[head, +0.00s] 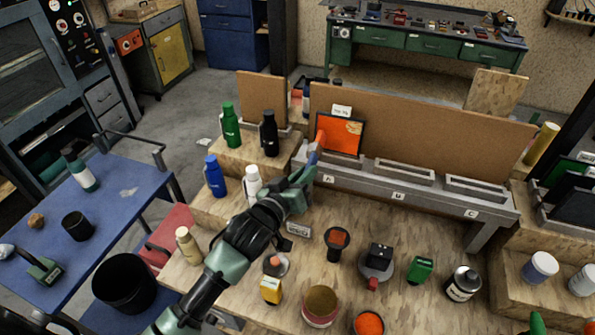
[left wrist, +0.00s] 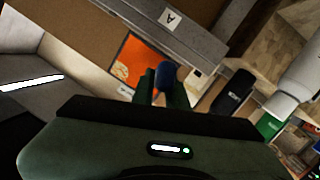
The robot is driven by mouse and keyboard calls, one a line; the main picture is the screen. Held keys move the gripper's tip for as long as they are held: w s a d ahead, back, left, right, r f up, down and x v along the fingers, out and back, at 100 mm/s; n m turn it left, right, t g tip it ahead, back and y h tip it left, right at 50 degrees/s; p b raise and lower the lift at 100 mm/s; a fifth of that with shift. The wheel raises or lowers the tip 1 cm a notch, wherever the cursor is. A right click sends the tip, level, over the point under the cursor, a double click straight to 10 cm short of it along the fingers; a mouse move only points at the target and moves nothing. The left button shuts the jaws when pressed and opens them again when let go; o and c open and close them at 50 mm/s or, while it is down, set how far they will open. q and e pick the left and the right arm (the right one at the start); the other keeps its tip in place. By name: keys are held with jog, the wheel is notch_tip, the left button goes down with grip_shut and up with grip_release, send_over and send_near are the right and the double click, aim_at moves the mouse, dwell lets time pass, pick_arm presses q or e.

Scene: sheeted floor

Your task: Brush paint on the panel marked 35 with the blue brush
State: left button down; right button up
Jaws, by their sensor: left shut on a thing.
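My left gripper (head: 304,181) is shut on the blue brush (head: 314,156), whose orange tip points up at the panel (head: 342,135). In the head view the tip overlaps the panel's left edge; I cannot tell if it touches. The panel is dark-edged, mostly orange with a paler patch at upper right, and stands in the rack slot marked A. In the left wrist view the blue brush (left wrist: 168,76) sticks out between the fingers (left wrist: 162,88), beside the orange panel (left wrist: 130,62). My right gripper is not seen.
Slots B (head: 403,172) and C (head: 475,188) of the rack (head: 365,187) look empty. Bottles, including a green one (head: 231,126) and a black one (head: 270,134), stand left of the rack. An orange paint pot (head: 369,323) and several other items crowd the bench front.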

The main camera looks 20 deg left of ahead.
pick_arm(q)
jog(key=d+r, duration=0.3)
jog(key=d, duration=0.7)
dwell(5.1)
jog(key=shift+d+v, duration=0.25)
jog(key=shift+v, duration=1.2)
jog(key=shift+d+v, duration=0.2)
jog(key=shift+v, duration=1.3)
jog(key=shift+s, duration=0.2)
